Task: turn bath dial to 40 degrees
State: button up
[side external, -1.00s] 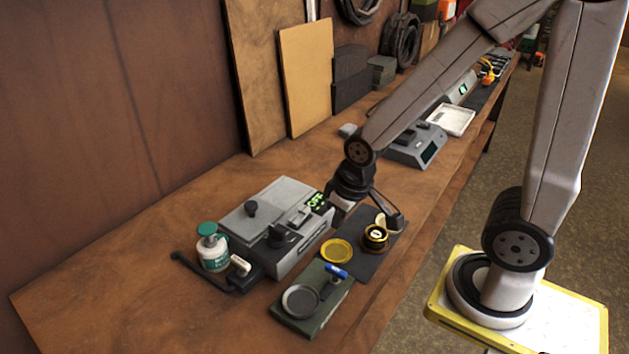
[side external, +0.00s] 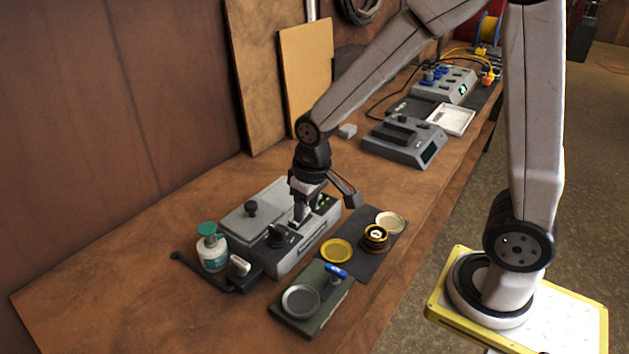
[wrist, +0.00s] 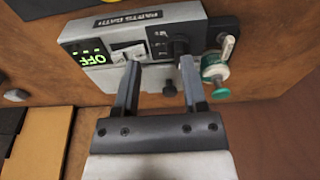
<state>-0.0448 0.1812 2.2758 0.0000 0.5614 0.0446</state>
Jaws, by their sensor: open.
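The grey parts bath (side external: 262,212) sits on the bench; its label and face also show in the wrist view (wrist: 208,14). Its green display (wrist: 90,56) reads OFF, upside down in the wrist view. A light switch (wrist: 127,50) sits beside the display. The black bath dial (wrist: 180,46) is on a dark panel beyond the switch; it also shows in the side view (side external: 279,237). My gripper (wrist: 160,63) is open and empty, pointing down over the bath's control face, fingers near the switch and dial. In the side view my gripper (side external: 302,212) partly hides the switch and display.
A green block with a round pan (side external: 300,301), a yellow dish (side external: 337,250) and small round items on a dark mat lie in front. A grey device (side external: 404,142) stands farther back.

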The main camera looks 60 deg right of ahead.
jog(key=g, duration=0.1)
send_over(276, 228)
jog(key=shift+r, duration=0.2)
jog(key=shift+f, duration=0.1)
jog(key=shift+f, duration=3.8)
grip_shut()
